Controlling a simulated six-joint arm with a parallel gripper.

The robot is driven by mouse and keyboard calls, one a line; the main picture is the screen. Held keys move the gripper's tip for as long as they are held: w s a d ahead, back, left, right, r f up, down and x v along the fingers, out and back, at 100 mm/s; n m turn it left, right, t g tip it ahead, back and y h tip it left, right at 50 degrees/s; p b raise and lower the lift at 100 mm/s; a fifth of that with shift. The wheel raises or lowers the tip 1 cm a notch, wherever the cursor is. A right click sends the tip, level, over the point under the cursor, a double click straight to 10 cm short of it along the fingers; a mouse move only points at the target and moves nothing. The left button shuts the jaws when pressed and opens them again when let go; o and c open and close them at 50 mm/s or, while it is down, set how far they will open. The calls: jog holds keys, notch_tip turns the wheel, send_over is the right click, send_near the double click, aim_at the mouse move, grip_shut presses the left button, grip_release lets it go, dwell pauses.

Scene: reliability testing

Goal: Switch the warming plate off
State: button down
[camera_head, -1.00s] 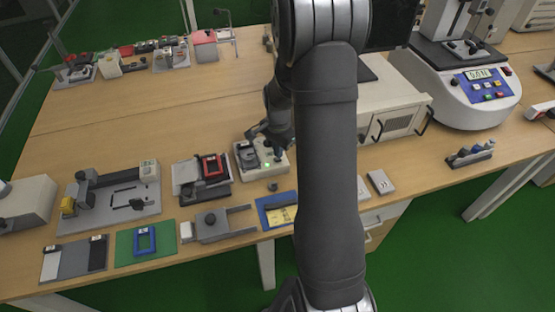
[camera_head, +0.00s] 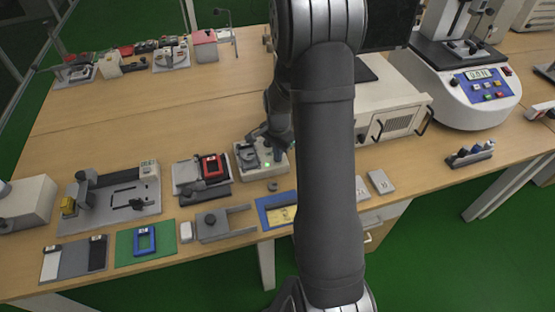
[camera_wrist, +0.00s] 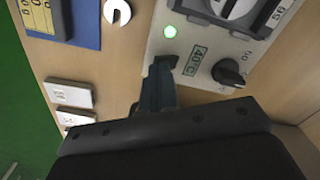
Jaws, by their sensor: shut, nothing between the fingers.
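The warming plate (camera_head: 256,172) is a small pale box near the middle of the bench, partly covered by my arm in the head view. A grey round part sits at the panel's top edge. My gripper (camera_wrist: 165,62) is shut and empty, its tips over the panel just left of the display and below the light. The knob is to their right; whether the tips touch the panel is unclear.
A grey slotted ring (camera_wrist: 117,12) and a blue tray (camera_head: 265,215) with a yellow label lie in front of the plate. A red-framed fixture (camera_head: 213,167) stands to its left. A large white cabinet (camera_head: 390,105) stands to its right. Bare bench lies behind.

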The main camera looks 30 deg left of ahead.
jog(key=shift+f, duration=0.25)
jog(key=shift+r, duration=3.55)
jog(key=shift+f, duration=0.15)
jog(key=shift+f, duration=3.35)
jog(key=shift+r, duration=4.2)
jog(key=w+a+f+m+g+h, duration=0.1)
jog(key=w+a+m+g+h, duration=0.1)
jog(key=w+a+m, duration=0.4)
jog(key=shift+w, duration=0.2)
